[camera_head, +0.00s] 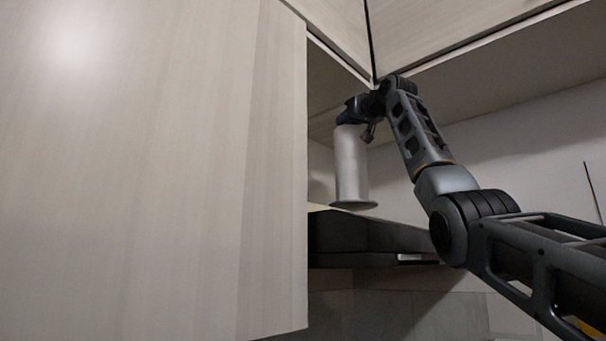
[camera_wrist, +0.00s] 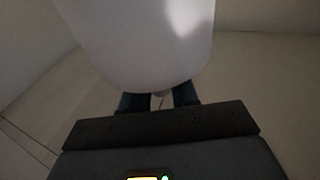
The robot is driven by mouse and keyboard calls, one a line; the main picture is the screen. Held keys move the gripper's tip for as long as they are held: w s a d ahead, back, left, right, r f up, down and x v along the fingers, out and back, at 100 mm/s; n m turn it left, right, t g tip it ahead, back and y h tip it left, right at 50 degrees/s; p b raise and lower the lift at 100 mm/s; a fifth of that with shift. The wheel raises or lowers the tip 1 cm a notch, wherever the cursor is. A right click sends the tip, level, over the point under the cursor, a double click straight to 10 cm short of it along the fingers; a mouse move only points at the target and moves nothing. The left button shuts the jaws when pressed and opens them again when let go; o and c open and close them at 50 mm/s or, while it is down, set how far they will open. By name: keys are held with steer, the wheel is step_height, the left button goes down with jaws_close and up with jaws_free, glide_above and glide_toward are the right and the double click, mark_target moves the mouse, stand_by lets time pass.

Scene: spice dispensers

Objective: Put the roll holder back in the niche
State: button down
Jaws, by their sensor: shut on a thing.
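The roll holder (camera_head: 351,168) is a pale grey upright cylinder with a wide flat disc at its bottom. My gripper (camera_head: 351,115) is shut on its top end and holds it upright. In the wrist view the pale holder (camera_wrist: 140,45) fills the upper middle, and the fingers of my gripper (camera_wrist: 158,101) meet at its near end. The niche (camera_head: 320,160) is the recess under the upper cabinets, partly hidden by the large cabinet door. The holder is at its opening, above a dark ledge. I cannot tell whether the disc touches the ledge.
A large pale wooden cabinet door (camera_head: 150,170) fills the left side and stands close to the holder. The dark box-like ledge (camera_head: 370,238) lies just below the disc. Upper cabinets (camera_head: 450,30) hang overhead. The pale wall (camera_head: 530,150) is behind my arm.

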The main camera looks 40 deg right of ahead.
steer(key=a+f+p, duration=0.1)
steer(key=a+f, duration=0.2)
steer(key=a, duration=1.5)
steer(key=shift+s+f, duration=0.2)
steer(key=shift+s, duration=0.2)
steer(key=shift+f, duration=0.15)
steer(key=c, duration=0.9)
jaws_free()
steer(key=shift+o, duration=0.2)
steer(key=b+v, duration=0.4)
steer(key=v, duration=0.8)
steer(key=shift+b, duration=0.35)
